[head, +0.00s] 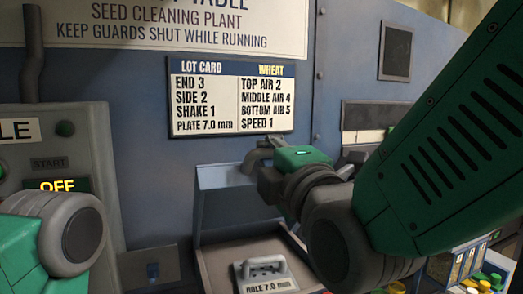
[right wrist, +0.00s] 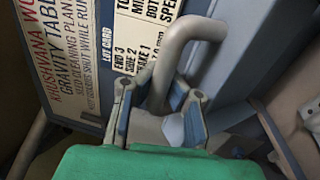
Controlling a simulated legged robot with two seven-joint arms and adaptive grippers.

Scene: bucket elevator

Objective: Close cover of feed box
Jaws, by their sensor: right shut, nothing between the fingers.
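A blue-grey open box (head: 206,266) stands below the lot card in the head view; it looks like the feed box. Its light blue cover (head: 222,205) appears to stand upright at the back. A curved grey handle (head: 254,157) is at the cover's top edge; the handle (right wrist: 176,58) also shows large in the right wrist view. My right gripper (head: 265,147) is shut and empty at the handle, and its fingers (right wrist: 155,100) overlap the handle in the right wrist view. I cannot tell whether they touch. My left gripper is out of view.
A grey block marked "HOLE 7.0 mm" (head: 267,276) sits in the box. The lot card (head: 232,97) is on the blue panel behind. A control panel with an "OFF" display (head: 58,185) is at left.

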